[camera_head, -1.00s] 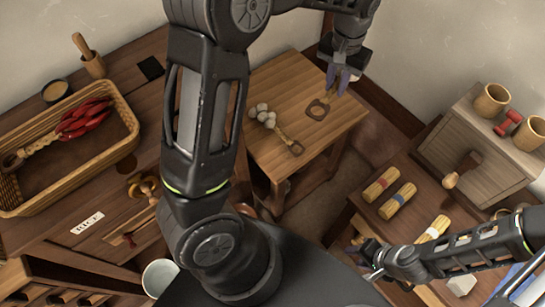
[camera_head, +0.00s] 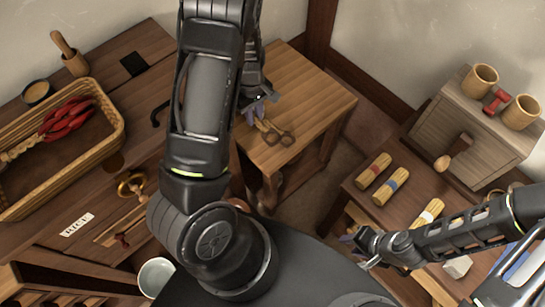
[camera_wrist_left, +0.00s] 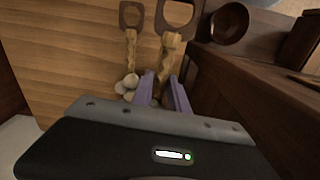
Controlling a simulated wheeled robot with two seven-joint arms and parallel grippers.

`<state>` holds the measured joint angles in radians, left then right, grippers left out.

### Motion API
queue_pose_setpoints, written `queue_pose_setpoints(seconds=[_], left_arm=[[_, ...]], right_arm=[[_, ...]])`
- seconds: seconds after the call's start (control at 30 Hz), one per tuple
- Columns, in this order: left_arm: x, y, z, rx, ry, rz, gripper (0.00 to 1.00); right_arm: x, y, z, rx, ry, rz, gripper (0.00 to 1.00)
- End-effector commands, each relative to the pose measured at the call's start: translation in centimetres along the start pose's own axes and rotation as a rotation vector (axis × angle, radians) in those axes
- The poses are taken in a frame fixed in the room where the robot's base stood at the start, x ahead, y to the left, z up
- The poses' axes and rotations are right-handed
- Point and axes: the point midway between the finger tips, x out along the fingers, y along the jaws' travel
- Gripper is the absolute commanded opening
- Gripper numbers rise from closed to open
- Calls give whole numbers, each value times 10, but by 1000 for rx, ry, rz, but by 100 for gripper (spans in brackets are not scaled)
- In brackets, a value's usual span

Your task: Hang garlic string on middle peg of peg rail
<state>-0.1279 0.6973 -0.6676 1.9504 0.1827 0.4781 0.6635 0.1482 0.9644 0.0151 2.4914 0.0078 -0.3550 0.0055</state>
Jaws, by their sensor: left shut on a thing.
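My left gripper (camera_head: 258,103) is over the left part of the small wooden table (camera_head: 318,92). In the left wrist view its purple fingers (camera_wrist_left: 162,92) are shut on a tan braided string (camera_wrist_left: 170,50) with a wooden loop end. The held string's lower end is hidden by the gripper. Beside it, a garlic string with pale bulbs (camera_wrist_left: 127,86) lies on the table, its loop (camera_wrist_left: 131,14) pointing the same way. In the head view my arm covers the bulbs; two loops (camera_head: 287,138) show close together. My right gripper (camera_head: 358,250) is open and empty at lower centre. I see no peg rail.
A long basket (camera_head: 112,135) holding a red chilli string (camera_head: 68,120) stands on the left counter. The right table carries several tied bundles (camera_head: 390,187) and a small cabinet (camera_head: 460,135) with cups (camera_head: 481,78). The small table's right half is clear.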

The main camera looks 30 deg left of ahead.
Motion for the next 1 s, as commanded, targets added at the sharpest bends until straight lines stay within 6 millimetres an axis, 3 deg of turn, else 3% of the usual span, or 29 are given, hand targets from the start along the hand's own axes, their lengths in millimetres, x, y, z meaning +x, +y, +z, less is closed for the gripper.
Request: queue_pose_setpoints(seconds=[0.13, 0.47, 0.8, 1.0], left_arm=[[10, -15, -10, -85, 1, 2, 0], [12, -15, -10, -85, 0, 2, 0], [57, -15, -9, -84, -1, 0, 0], [60, -14, -9, -82, 0, 3, 0]], right_arm=[[0, 0, 0, 0, 0, 0, 36], [0, 0, 0, 0, 0, 0, 36], [-2, -1, 0, 0, -1, 1, 36], [-2, 0, 0, 1, -1, 1, 36]])
